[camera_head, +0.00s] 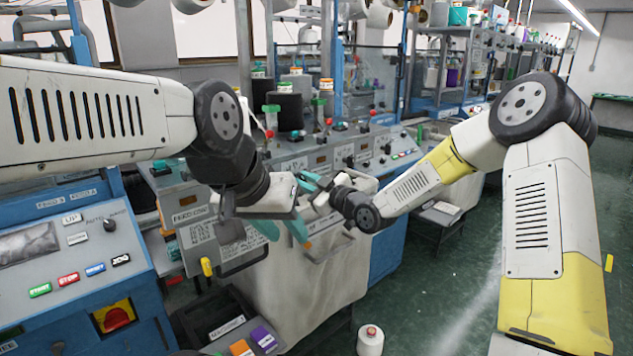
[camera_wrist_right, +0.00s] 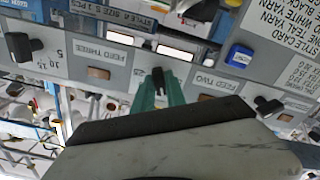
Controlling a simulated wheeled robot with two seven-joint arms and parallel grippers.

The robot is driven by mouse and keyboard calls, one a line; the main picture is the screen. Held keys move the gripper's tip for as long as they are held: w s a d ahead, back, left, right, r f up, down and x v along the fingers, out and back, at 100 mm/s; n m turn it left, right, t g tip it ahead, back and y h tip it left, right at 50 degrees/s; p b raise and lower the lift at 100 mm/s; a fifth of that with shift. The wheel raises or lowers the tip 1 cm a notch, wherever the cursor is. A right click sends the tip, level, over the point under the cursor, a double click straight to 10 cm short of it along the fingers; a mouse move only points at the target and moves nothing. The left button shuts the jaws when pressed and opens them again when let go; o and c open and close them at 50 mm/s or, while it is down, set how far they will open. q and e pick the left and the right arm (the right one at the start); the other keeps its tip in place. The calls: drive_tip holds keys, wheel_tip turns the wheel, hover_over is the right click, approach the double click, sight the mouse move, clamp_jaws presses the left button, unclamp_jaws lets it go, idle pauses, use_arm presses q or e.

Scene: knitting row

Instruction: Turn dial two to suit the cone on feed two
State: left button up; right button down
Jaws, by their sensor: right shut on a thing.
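In the right wrist view a row of black dial knobs runs along a grey panel (camera_wrist_right: 125,78). The middle knob (camera_wrist_right: 158,76), between the labels reading feed three and feed two, is between the teal fingertips of my right gripper (camera_wrist_right: 158,90). Its pointer setting is hidden. In the head view my right gripper (camera_head: 313,182) reaches the front of the machine panel. My left gripper (camera_head: 282,229) hangs lower, its teal fingers apart and empty. Dark cones (camera_head: 288,112) stand behind the panel; I cannot tell which is on feed two.
Another knob (camera_wrist_right: 22,46) is at left and one (camera_wrist_right: 268,104) at right. A blue button (camera_wrist_right: 239,56) and printed cards are close by. A control box (camera_head: 70,250) stands at left. A white cone (camera_head: 370,340) is at the bottom. Green floor (camera_head: 440,290) is open at right.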

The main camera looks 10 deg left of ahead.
drive_tip(key=m, duration=0.5)
drive_tip(key=shift+m, duration=0.3)
idle(0.4)
drive_tip(key=c, duration=1.4)
unclamp_jaws()
drive_tip(key=shift+o, duration=0.2)
drive_tip(key=shift+d, duration=0.15)
drive_tip(key=v, duration=0.7)
drive_tip(key=shift+s+d, duration=0.2)
drive_tip(key=shift+s, duration=0.05)
